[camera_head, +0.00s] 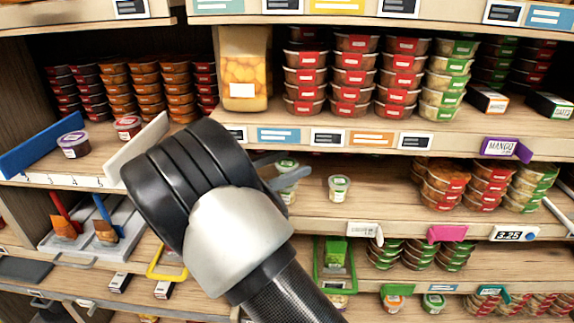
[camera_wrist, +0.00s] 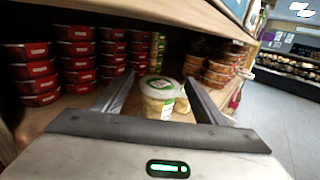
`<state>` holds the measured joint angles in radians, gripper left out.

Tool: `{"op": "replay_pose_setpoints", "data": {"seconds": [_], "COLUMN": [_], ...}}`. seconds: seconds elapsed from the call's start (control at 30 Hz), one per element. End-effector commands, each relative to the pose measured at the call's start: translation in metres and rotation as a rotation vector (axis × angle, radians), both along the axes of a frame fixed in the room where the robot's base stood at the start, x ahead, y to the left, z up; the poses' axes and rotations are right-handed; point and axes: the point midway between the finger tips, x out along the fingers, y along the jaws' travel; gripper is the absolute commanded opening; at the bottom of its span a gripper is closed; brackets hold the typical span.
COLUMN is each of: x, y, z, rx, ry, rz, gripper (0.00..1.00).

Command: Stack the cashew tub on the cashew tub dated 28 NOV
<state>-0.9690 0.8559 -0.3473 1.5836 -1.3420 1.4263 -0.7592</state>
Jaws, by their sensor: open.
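A small clear tub with a green-and-white lid (camera_head: 287,164) is at my gripper's fingers on the middle shelf. Pale tub shape shows below it, partly hidden by my arm; I cannot tell whether that is a second tub. Another similar tub (camera_head: 339,187) stands upright to the right, apart from it. In the wrist view a pale tub with a green-marked lid (camera_wrist: 158,94) is between the fingers, with pale tub surface just behind it at right. My gripper (camera_wrist: 159,80) is open, a finger on each side. It also shows in the head view (camera_head: 298,161). No date is legible.
Stacks of red-lidded tubs (camera_wrist: 78,60) stand left of the fingers in the wrist view. Red- and green-labelled stacks (camera_head: 465,185) fill the middle shelf's right. A shelf board (camera_head: 330,137) hangs above my gripper. Bare shelf (camera_head: 380,205) lies right of the lone tub.

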Motion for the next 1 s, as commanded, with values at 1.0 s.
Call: {"op": "replay_pose_setpoints", "data": {"seconds": [1.0], "x": [-0.074], "y": [0.095], "z": [0.003], "rx": [0.000], "ry": [0.000], "rz": [0.000], "gripper": [0.65]}}
